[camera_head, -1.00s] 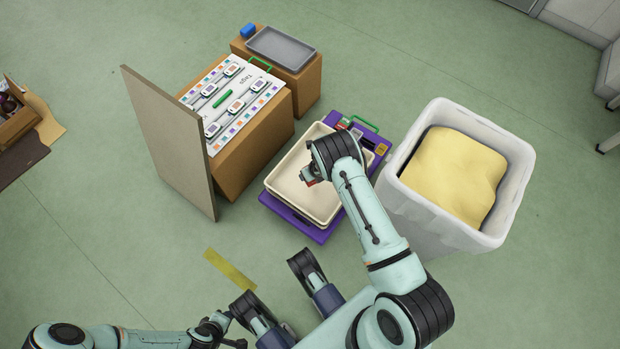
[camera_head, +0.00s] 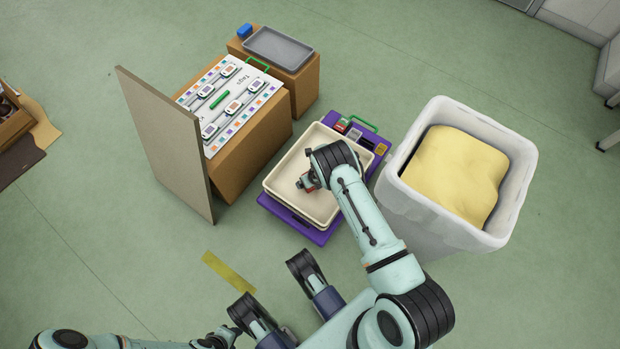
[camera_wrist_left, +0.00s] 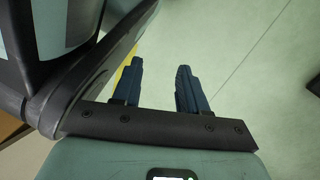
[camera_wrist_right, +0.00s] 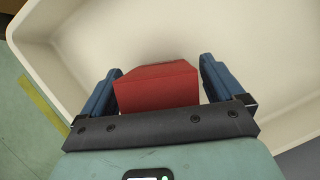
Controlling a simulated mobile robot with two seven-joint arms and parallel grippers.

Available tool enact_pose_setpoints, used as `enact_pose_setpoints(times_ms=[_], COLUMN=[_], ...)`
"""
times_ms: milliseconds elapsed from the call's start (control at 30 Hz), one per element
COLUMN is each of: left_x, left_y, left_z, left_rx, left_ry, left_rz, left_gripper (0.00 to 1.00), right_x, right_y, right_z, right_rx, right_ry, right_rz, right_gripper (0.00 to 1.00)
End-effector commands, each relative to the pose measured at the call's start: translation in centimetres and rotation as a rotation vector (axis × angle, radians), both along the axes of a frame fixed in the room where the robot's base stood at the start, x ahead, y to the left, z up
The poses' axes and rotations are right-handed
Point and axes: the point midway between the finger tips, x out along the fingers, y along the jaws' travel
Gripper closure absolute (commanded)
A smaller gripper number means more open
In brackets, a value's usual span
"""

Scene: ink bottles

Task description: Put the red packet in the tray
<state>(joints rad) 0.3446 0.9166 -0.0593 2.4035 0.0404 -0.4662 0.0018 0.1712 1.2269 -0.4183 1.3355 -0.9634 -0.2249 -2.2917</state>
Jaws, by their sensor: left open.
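The red packet (camera_wrist_right: 158,88) sits between the two fingers of my right gripper (camera_wrist_right: 160,68), which look closed on its sides. In the head view the red packet (camera_head: 309,183) and the right gripper (camera_head: 304,183) are over the inside of the cream tray (camera_head: 322,208). The tray's pale floor and wall also fill much of the right wrist view (camera_wrist_right: 235,25). I cannot tell whether the packet touches the floor. My left gripper (camera_wrist_left: 158,68) is open and empty, over bare green floor. Its arm is low at the bottom left of the head view.
The cream tray rests on a purple base (camera_head: 308,232). A white bin (camera_head: 420,205) with yellow filling stands close to its right. A tag board (camera_head: 232,95) on a brown box, an upright panel (camera_head: 165,140) and a grey tray (camera_head: 279,48) stand left and behind.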

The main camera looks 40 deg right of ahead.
Motion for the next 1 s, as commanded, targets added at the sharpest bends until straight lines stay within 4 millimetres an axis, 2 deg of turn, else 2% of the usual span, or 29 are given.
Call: enact_pose_setpoints(times_ms=[233, 367, 700, 833, 1000], left_x=[0.1, 1.1, 7.0, 8.6, 6.9], left_y=[0.0, -0.1, -0.9, -1.3, -2.1], left_z=[0.1, 0.9, 6.1, 7.9, 8.4], left_rx=[0.001, 0.003, 0.014, 0.014, -0.008], left_ry=[-0.005, -0.037, -0.235, -0.293, -0.248], left_rz=[0.0, -0.004, -0.016, -0.02, -0.032], left_gripper=[0.57, 0.57, 0.57, 0.57, 0.57], right_x=[0.0, -0.3, -2.6, -3.5, -4.3], right_y=[0.0, 0.0, 0.3, 0.4, 0.4], right_z=[0.2, 1.1, 7.0, 9.2, 10.9], right_rx=[0.0, -0.002, -0.001, -0.001, -0.001], right_ry=[0.0, 0.001, -0.001, -0.002, -0.001], right_rz=[0.0, 0.001, 0.002, 0.0, 0.0], right_gripper=[0.05, 0.05, 0.05, 0.05, 0.05])
